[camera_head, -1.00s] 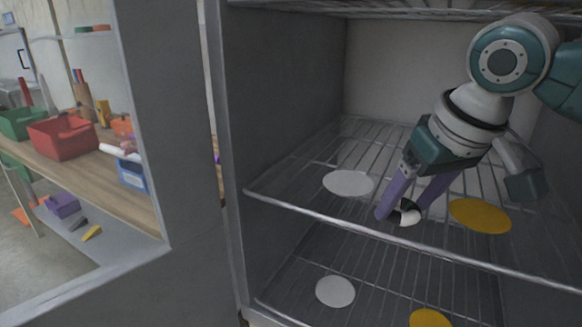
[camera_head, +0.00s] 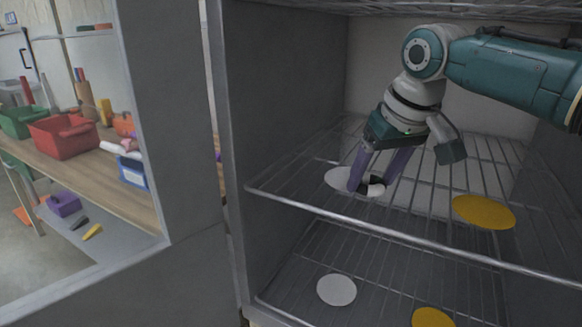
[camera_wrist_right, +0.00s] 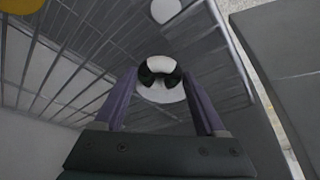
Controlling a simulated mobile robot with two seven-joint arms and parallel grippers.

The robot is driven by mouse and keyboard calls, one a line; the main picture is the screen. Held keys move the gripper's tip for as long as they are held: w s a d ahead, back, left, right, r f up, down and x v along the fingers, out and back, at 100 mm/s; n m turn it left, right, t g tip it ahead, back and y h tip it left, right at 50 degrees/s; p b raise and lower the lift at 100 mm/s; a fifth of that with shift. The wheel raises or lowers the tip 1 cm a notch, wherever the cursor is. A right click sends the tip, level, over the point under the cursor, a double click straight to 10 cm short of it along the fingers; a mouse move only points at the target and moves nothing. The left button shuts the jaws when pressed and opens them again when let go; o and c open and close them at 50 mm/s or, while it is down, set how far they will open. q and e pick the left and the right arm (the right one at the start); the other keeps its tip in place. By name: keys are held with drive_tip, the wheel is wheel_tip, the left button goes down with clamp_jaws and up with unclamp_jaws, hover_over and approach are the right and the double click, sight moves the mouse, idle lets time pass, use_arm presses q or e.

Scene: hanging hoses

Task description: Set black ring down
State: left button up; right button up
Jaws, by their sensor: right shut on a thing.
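The black ring (camera_head: 376,180), which has white sections, is between the purple fingers of my right gripper (camera_head: 370,188). That gripper is shut on it and reaches down to the upper wire shelf (camera_head: 440,230). The ring is at the right part of a white disc (camera_head: 338,178) on this shelf. In the right wrist view the ring (camera_wrist_right: 146,76) sits between the fingertips (camera_wrist_right: 160,75), with the white disc (camera_wrist_right: 172,95) behind it. I cannot tell whether the ring touches the disc. My left gripper is not in view.
A yellow disc (camera_head: 484,211) lies on the upper shelf to the right. The lower shelf has another white disc (camera_head: 336,290) and a yellow disc (camera_head: 432,318). The cabinet's left wall (camera_head: 280,90) and the shelf's front rail bound the space. A workbench with bins (camera_head: 62,137) stands at left.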

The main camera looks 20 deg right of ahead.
drive_tip(key=shift+f, duration=0.1)
drive_tip(key=o, duration=1.3)
drive_tip(key=shift+r, duration=0.25)
drive_tip(key=s, duration=0.8)
drive_tip(key=s+a+p, duration=0.1)
drive_tip(key=s, duration=0.3)
drive_tip(key=shift+s+r, duration=0.2)
drive_tip(key=shift+r, duration=0.2)
